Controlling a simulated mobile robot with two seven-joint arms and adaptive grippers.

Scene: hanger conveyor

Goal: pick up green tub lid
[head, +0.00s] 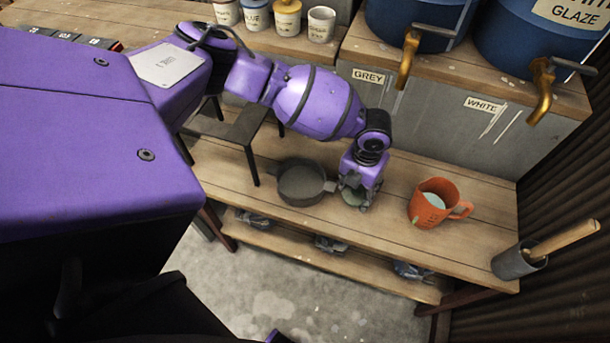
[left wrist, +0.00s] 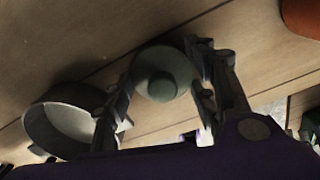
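The green tub lid (left wrist: 160,78) is a round, dull grey-green disc with a raised knob. In the left wrist view it lies on the wooden bench with its knob towards the camera. My left gripper (left wrist: 163,84) is open, with one finger on each side of the lid, close to its rim. I cannot tell whether the fingers touch it. In the head view my left gripper (head: 357,199) points down at the bench, and it mostly hides the lid. My right gripper is not in view.
A dark round pot with side handles (head: 302,183) stands just left of my left gripper; it also shows in the left wrist view (left wrist: 38,128). An orange mug (head: 428,209) stands to the right. A grey holder with a wooden handle (head: 515,262) is at the bench's right end.

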